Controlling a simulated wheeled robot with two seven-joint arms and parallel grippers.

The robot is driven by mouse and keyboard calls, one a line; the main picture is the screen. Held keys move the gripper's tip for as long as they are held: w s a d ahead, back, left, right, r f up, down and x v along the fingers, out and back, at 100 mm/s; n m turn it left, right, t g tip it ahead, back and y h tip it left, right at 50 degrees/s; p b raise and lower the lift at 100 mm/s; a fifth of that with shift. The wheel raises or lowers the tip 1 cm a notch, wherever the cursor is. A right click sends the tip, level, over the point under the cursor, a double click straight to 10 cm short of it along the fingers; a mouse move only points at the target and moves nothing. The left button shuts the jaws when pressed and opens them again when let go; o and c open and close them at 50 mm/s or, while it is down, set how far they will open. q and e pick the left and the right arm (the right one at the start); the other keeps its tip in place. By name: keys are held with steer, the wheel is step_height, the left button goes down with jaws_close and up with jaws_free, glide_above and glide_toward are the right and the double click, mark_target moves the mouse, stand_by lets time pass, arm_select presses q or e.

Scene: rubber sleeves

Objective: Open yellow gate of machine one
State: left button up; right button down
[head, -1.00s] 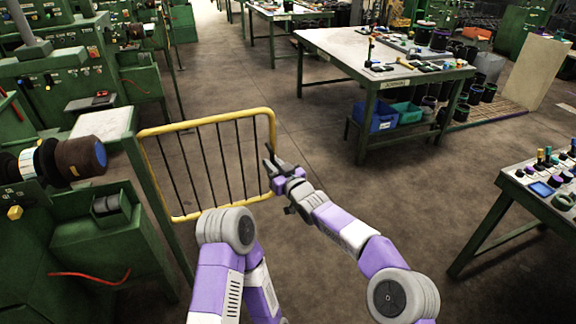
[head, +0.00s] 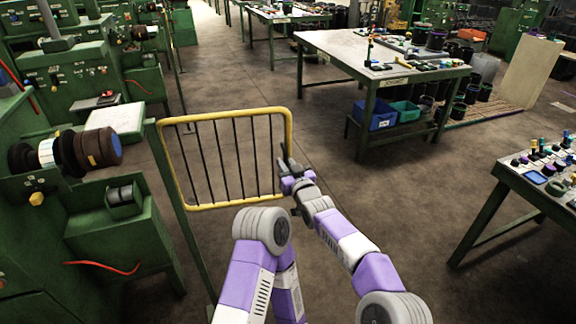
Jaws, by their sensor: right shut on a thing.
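The yellow gate (head: 222,113) is a rounded yellow frame with dark vertical bars. Its left side meets a green post (head: 172,190) beside the green machine (head: 35,225) at the left. The gripper's fingers partly cover that upright. The purple and white arm behind it reaches in from the lower right. Another arm of mine shows at the bottom middle, but its gripper is not in view.
A dark roller with a brown end (head: 98,147) sticks out from the machine at the left. A worktable (head: 330,45) with tools and bins stands at the back right. A second table (head: 525,180) is at the right edge. The floor between is clear.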

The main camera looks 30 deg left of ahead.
steer(key=c, duration=1.2)
jaws_free()
steer(key=shift+s+a, duration=0.2)
steer(key=shift+w, duration=0.1)
steer(key=shift+d, duration=0.1)
steer(key=shift+v, duration=3.75)
steer(key=shift+f, duration=0.1)
